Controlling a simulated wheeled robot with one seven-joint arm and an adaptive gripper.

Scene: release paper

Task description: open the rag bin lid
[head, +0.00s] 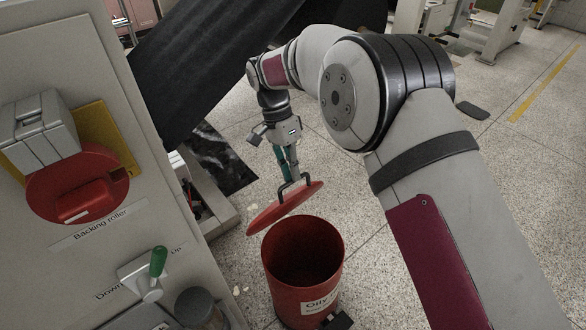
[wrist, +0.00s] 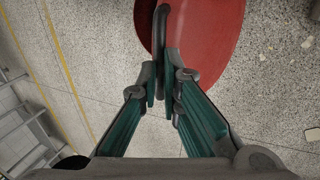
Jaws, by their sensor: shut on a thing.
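The red rag bin (head: 303,262) stands on the floor at the lower middle of the head view, with a partly readable "Oily" label on its front. Its mouth is open and its inside looks dark. The round red lid (head: 268,214) is tilted above the bin's far left rim; whether it touches the rim I cannot tell. It also fills the upper middle of the wrist view (wrist: 212,35). My gripper (head: 289,180) is shut on the lid's dark handle (wrist: 161,35), with its green fingers around the bar. The fingertips partly hide the handle's near end.
A grey machine panel (head: 60,260) with a red knob (head: 85,185) and a green-tipped lever (head: 157,262) stands close on the left. A black sheet (head: 200,70) slopes behind my gripper.

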